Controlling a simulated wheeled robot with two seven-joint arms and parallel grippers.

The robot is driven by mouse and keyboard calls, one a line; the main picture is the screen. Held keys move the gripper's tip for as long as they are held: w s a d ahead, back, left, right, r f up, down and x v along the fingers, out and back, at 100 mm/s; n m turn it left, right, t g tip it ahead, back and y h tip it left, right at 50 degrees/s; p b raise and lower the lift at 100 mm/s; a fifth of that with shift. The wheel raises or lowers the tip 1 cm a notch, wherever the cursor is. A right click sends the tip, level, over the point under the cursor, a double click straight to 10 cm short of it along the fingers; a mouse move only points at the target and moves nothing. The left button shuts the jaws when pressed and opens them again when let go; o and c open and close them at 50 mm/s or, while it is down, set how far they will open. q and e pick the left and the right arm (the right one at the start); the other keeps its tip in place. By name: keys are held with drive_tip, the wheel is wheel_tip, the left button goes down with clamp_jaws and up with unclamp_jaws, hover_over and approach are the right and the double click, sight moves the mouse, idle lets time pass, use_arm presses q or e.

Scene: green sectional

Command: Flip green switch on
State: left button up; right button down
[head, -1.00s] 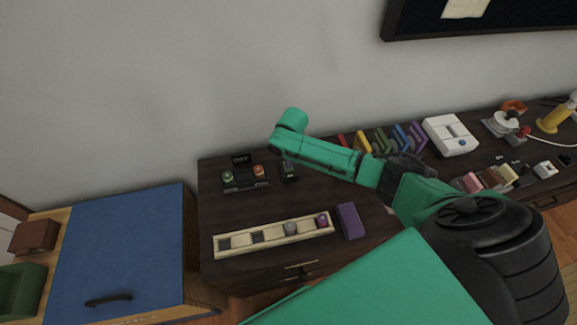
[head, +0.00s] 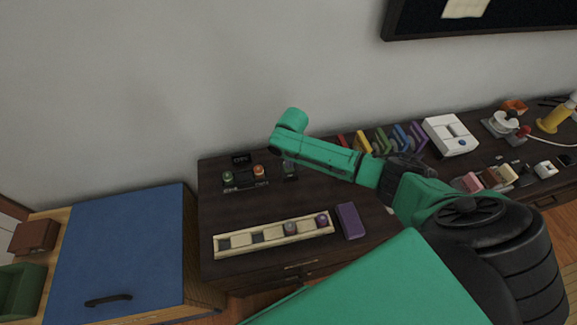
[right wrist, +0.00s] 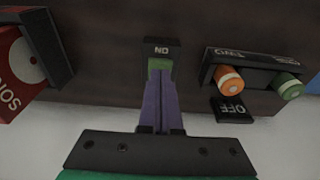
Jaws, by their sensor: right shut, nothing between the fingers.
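The green switch (right wrist: 160,65) sits on a small black base marked with "ON" letters, seen upside down in the right wrist view. In the head view its small dark base (head: 290,171) stands on the dark desk, just below my right forearm. My right gripper (right wrist: 160,78) is shut and empty. Its purple fingers lie together, with their tips at the green switch's wall-side edge. I cannot tell whether they press on it. My forearm hides the fingers in the head view. My left gripper is not in view.
A black box with an orange knob (right wrist: 230,79) and a green knob (right wrist: 289,86) stands close beside the switch, with a small lettered plate (right wrist: 232,109) behind. A red object (right wrist: 20,65) is on the other side. A long tray (head: 220,252) and purple block (head: 350,221) lie in front.

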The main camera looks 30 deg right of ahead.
sight(289, 170)
drive_tip(key=shift+f+b, duration=0.5)
drive_tip(key=shift+f, duration=0.25)
idle(0.3)
wheel_tip(289, 170, up, 7)
drive_tip(key=p, duration=0.8)
idle(0.3)
